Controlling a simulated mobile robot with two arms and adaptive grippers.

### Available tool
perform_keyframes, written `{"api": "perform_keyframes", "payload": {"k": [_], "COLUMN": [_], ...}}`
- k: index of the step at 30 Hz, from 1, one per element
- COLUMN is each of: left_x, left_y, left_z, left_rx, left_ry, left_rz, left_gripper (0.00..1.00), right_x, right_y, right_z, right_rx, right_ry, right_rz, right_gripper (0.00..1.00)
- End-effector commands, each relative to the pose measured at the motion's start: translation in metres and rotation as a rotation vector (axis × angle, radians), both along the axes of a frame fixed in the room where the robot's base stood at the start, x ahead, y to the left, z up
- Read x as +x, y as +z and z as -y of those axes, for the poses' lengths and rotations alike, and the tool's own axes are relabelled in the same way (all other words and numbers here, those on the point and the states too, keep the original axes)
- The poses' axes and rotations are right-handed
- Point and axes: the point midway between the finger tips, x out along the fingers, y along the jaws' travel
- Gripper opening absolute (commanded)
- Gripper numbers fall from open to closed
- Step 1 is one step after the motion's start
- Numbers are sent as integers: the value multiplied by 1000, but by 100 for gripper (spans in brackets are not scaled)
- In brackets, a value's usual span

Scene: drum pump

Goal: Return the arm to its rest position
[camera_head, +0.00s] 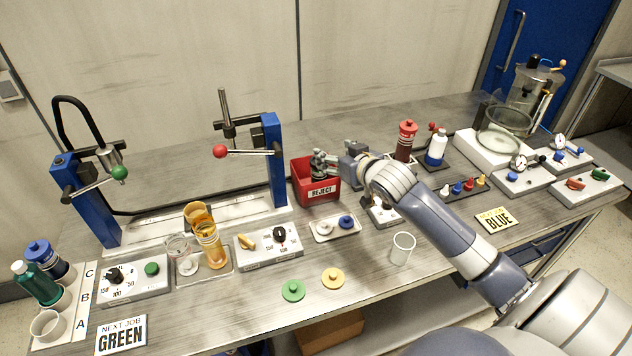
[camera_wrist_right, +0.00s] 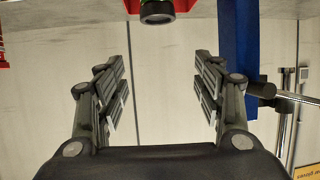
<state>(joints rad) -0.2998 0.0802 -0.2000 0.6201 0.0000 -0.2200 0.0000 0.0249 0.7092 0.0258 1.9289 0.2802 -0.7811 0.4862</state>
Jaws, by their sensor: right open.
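My right arm reaches in from the lower right of the head view. Its gripper (camera_head: 322,165) is over or beside the red REJECT bin (camera_head: 305,184); I cannot tell the exact height. In the right wrist view the gripper (camera_wrist_right: 160,88) has its two fingers spread wide, with nothing between them. Past the fingertips, at the top edge of that view, a dark round end with green on it (camera_wrist_right: 157,14) shows in front of a red part of the bin. My left gripper is not in view.
A blue press column (camera_head: 274,160) with a red-knobbed lever (camera_head: 220,151) stands left of the bin. A clear cup (camera_head: 402,248) is in front of the forearm.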

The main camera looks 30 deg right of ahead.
Motion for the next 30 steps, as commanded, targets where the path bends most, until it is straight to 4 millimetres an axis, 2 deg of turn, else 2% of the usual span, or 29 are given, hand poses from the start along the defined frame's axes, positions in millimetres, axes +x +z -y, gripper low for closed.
{"api": "perform_keyframes", "payload": {"k": [3, 7, 22, 26, 29, 30], "left_x": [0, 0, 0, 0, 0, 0], "left_y": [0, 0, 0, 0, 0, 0], "left_z": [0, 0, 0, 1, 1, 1], "left_rx": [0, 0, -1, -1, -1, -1], "left_ry": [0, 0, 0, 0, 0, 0], "left_rz": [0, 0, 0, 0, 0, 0], "left_gripper": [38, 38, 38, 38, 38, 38], "right_x": [-12, -17, -19, -33, -62, -79], "right_y": [4, 7, 6, -18, -58, -76], "right_z": [-1, -2, -3, -19, -48, -63], "right_rx": [-1, -1, 0, -4, -17, -24], "right_ry": [0, 0, 0, 13, 39, 53], "right_rz": [-1, 0, -4, -61, -168, -222], "right_gripper": [62, 62, 62, 62, 62, 62]}}
